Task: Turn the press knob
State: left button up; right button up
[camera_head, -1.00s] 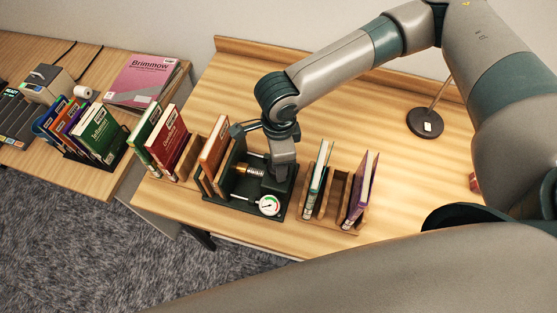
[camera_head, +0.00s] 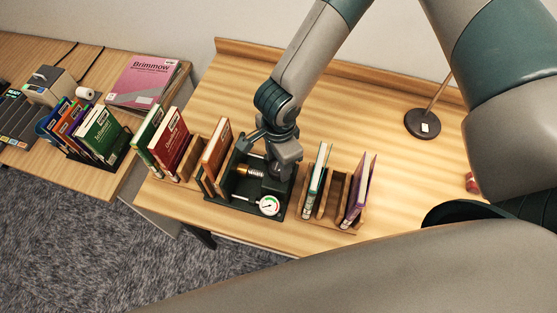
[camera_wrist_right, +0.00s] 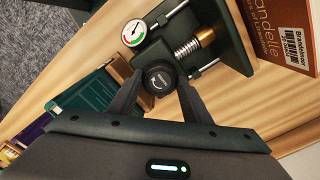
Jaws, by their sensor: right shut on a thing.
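The press (camera_head: 241,210) is a dark green frame on the wooden desk, with a brass screw (camera_head: 250,171) and a round white gauge (camera_head: 269,205). An orange-brown book (camera_head: 215,147) stands at its left end. The press knob (camera_wrist_right: 159,80) is black and round with pale markings. My right gripper (camera_wrist_right: 157,90) is shut on the knob, one finger on each side, in the right wrist view. In the head view the right gripper (camera_head: 284,168) is at the press's right end and hides the knob. My left gripper is not in view.
A wooden rack (camera_head: 328,211) with several books stands close right of the press. Green and red books (camera_head: 169,141) stand close left. A lamp base (camera_head: 422,124) is at the back right. The desk behind the press is mostly clear.

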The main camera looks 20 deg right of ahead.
aim_at(278, 166)
jog(key=shift+w, duration=0.1)
jog(key=o, duration=1.1)
jog(key=shift+c, duration=0.2)
jog(key=shift+r, duration=0.15)
jog(key=shift+r+b, duration=0.45)
jog(key=shift+r, duration=3.2)
